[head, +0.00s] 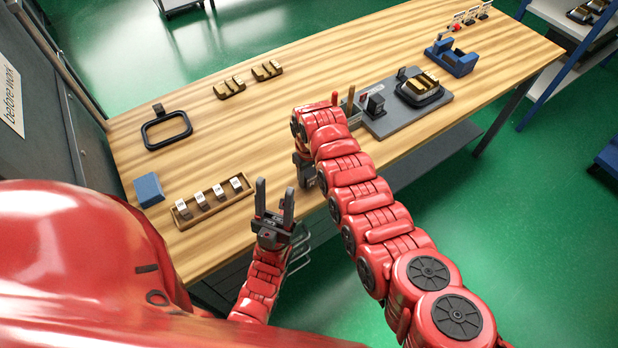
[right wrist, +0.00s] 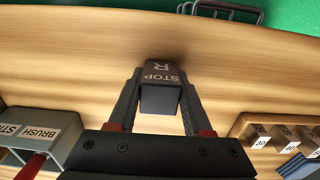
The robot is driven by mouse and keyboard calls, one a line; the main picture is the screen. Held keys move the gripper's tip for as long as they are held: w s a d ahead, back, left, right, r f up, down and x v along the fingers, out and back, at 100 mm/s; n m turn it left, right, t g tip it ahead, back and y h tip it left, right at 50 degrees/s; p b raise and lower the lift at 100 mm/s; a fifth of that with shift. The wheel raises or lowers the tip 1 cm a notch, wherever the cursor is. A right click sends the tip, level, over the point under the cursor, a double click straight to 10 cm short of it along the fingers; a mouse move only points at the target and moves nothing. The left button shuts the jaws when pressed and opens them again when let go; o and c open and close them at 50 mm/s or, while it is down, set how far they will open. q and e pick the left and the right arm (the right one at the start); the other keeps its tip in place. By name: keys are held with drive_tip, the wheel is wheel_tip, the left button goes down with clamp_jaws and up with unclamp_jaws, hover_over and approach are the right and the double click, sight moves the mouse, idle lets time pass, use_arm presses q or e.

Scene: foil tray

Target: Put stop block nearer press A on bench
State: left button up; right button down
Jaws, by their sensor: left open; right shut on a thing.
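A dark stop block marked "STOP R" (right wrist: 160,98) sits between the two fingers of my right gripper (right wrist: 160,80), which is shut on it. The wrist view shows bench wood around it; I cannot tell whether it touches the bench. In the head view my right gripper (head: 305,172) is at the bench's front edge, and the block is hidden or too small to tell. My left gripper (head: 275,190) is open and empty, just in front of the bench edge. A grey base plate (head: 407,125) with a dark upright block (head: 374,104) and a black tray (head: 418,97) of gold pieces stands right of my right arm.
A wooden rack (head: 213,204) with several labelled pieces, a blue block (head: 148,190) and a black frame (head: 166,130) lie on the left of the bench (head: 285,110). Gold pieces (head: 230,88) lie at the back. A blue fixture (head: 452,58) stands far right. The bench middle is clear.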

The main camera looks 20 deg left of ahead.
sight(309, 172)
drive_tip(key=shift+r, duration=0.1)
drive_tip(key=shift+c, duration=1.6)
unclamp_jaws()
drive_tip(key=shift+r, duration=0.1)
wheel_tip(309, 172, up, 9)
drive_tip(key=b, duration=0.2)
drive_tip(key=shift+b, duration=0.4)
drive_tip(key=shift+r+p, duration=0.6)
drive_tip(key=shift+r, duration=0.15)
drive_tip(key=shift+s+r+p, duration=0.1)
drive_tip(key=shift+r+p, duration=0.2)
drive_tip(key=shift+r, duration=0.4)
